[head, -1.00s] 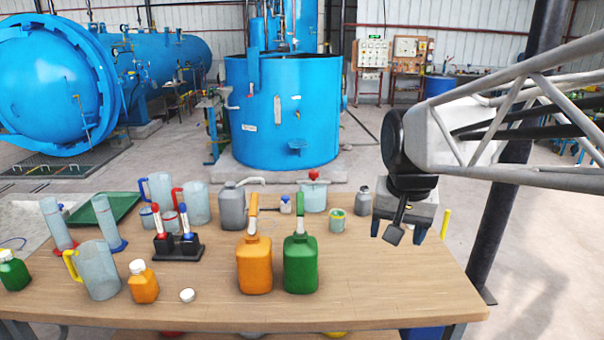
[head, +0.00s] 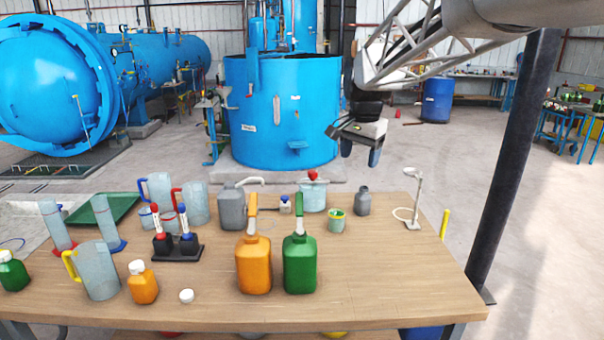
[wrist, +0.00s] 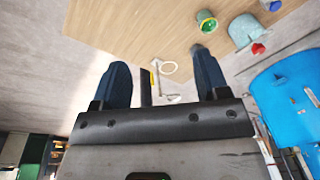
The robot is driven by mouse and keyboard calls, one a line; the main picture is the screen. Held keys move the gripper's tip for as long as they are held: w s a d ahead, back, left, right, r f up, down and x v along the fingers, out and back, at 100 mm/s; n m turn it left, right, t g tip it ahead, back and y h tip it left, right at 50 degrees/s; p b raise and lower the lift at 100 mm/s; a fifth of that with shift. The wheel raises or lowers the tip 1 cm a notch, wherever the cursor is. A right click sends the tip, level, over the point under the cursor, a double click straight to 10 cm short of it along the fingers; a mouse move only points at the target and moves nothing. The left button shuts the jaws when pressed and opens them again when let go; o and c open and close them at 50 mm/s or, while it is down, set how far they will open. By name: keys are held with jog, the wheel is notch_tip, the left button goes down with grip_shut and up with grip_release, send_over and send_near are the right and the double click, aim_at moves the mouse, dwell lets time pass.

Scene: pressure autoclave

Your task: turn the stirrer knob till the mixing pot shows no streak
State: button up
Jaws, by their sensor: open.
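The mixing pot (head: 313,200) is a pale, see-through vessel at the back of the table, right of centre. Its red stirrer knob (head: 313,175) stands on top. Whether the pot holds a streak is too small to tell. The pot also shows in the wrist view (wrist: 243,32), at the upper right, with the red knob (wrist: 258,48). My gripper (head: 360,158) is open and empty, up beyond the table's back edge, to the right of the knob and apart from it. Its two dark blue fingers stand apart in the wrist view (wrist: 160,65).
A green-banded cup (head: 336,221) and a grey bottle (head: 362,201) stand right of the pot. A small blue-capped bottle (head: 285,205) and grey can (head: 232,208) stand left. Orange (head: 254,265) and green (head: 300,265) jugs stand in front. A white stand (head: 414,205) is at right.

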jog(key=w+a+f+m, duration=0.1)
jog(key=w+a+m, duration=0.1)
jog(key=w, duration=1)
jog(key=m+g, duration=0.1)
jog(key=m, duration=0.7)
send_over(313, 171)
jog(key=s, duration=0.1)
notch_tip(313, 171, down, 15)
jog(key=shift+s+d, duration=0.1)
jog(key=shift+d, duration=0.05)
jog(key=shift+w+f, duration=0.4)
jog(key=shift+w, duration=0.05)
jog(key=shift+f, duration=0.15)
jog(key=shift+f, duration=3.8)
jog(key=c, duration=0.9)
